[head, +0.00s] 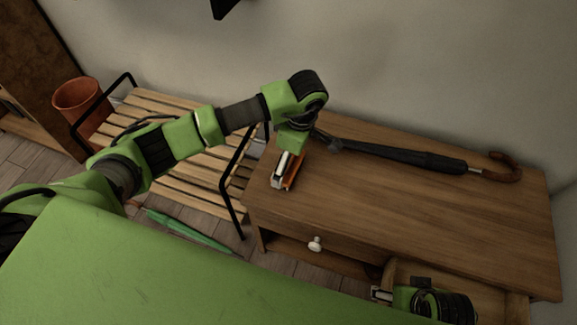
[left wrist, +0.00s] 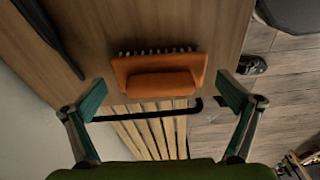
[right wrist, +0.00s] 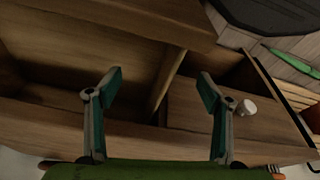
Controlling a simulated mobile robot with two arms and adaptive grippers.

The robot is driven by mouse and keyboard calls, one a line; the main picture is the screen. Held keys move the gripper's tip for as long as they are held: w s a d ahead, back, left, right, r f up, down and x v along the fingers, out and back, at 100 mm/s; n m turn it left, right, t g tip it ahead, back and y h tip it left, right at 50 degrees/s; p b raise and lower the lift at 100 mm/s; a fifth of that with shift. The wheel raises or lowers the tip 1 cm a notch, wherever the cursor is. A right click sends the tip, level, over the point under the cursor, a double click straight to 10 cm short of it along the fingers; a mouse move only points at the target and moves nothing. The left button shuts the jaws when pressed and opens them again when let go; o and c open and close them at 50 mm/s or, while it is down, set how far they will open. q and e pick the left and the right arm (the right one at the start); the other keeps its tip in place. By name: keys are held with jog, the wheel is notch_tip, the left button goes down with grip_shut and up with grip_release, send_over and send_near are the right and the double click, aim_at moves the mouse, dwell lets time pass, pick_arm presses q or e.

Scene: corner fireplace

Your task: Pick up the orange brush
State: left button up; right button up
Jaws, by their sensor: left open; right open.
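The orange brush (left wrist: 160,75) lies on the wooden dresser top near its left end, bristles showing along one long side. In the head view the brush (head: 294,172) is partly hidden by my left gripper (head: 284,180), which is right above or beside it. In the left wrist view my left gripper (left wrist: 166,100) is open, its fingers apart on either side of the brush and not visibly touching it. My right gripper (right wrist: 158,88) is open and empty at the dresser's front, by an open drawer. In the head view it is low at the right.
A black umbrella (head: 410,155) with a curved wooden handle lies along the back of the dresser top (head: 400,205). A slatted bench (head: 180,170) stands left of the dresser, with a terracotta pot (head: 82,98) beyond.

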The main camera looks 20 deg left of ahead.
pick_arm(q)
jog(key=shift+f, duration=0.2)
jog(key=c, duration=1.1)
jog(key=shift+r, duration=0.15)
